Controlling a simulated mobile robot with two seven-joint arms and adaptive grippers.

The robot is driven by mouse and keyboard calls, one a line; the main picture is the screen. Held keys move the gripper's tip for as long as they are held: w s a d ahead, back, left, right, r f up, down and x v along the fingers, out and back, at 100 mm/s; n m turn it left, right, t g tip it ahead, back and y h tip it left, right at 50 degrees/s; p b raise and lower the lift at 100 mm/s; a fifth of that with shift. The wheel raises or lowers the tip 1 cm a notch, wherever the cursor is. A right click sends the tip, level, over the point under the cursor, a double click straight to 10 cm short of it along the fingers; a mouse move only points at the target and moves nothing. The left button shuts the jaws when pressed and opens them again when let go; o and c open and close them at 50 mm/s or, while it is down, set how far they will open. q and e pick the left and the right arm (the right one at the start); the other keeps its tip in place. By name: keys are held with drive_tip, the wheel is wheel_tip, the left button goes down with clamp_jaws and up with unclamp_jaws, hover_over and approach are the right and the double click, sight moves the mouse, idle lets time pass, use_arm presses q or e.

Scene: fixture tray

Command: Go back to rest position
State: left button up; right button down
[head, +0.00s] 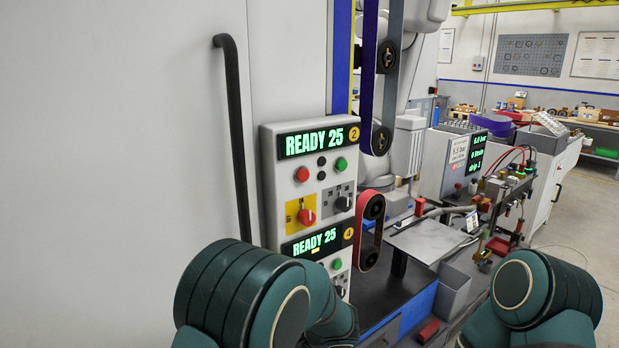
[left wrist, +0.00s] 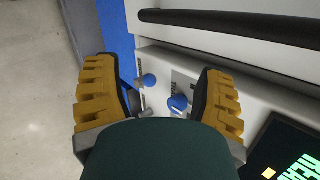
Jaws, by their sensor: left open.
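My left gripper (left wrist: 155,78) shows in the left wrist view with two ribbed yellow-brown fingers spread wide. It is open, and nothing is held between the fingers. Beyond the gap is a white panel with two blue knobs, one (left wrist: 148,80) near the middle and one (left wrist: 178,103) right of it. I cannot tell how far the fingers are from the panel. In the head view my teal left arm (head: 250,295) is at the bottom, in front of the control panel (head: 270,190); its gripper is hidden. My right arm (head: 540,295) is at bottom right, its gripper out of view.
A black handle (head: 235,140) stands on the pale machine wall left of the panel; a dark bar (left wrist: 240,25) crosses the top of the wrist view. A fixture with hoses (head: 505,195) and a grey bin (head: 453,288) stand at right. Open floor (head: 590,220) lies far right.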

use_arm(q)
drive_tip(key=s+a+f+n+g+h, duration=0.2)
drive_tip(key=s+f+n+h, duration=0.3)
drive_tip(key=s, duration=0.6)
drive_tip(key=s+a+f+n+g+h, duration=0.1)
drive_tip(key=s+a+f+n+h, duration=0.3)
drive_tip(key=s+f+n, duration=0.5)
wheel_tip(320, 180, down, 2)
drive_tip(key=s+h, duration=0.1)
drive_tip(key=s, duration=0.2)
drive_tip(key=shift+g, duration=0.4)
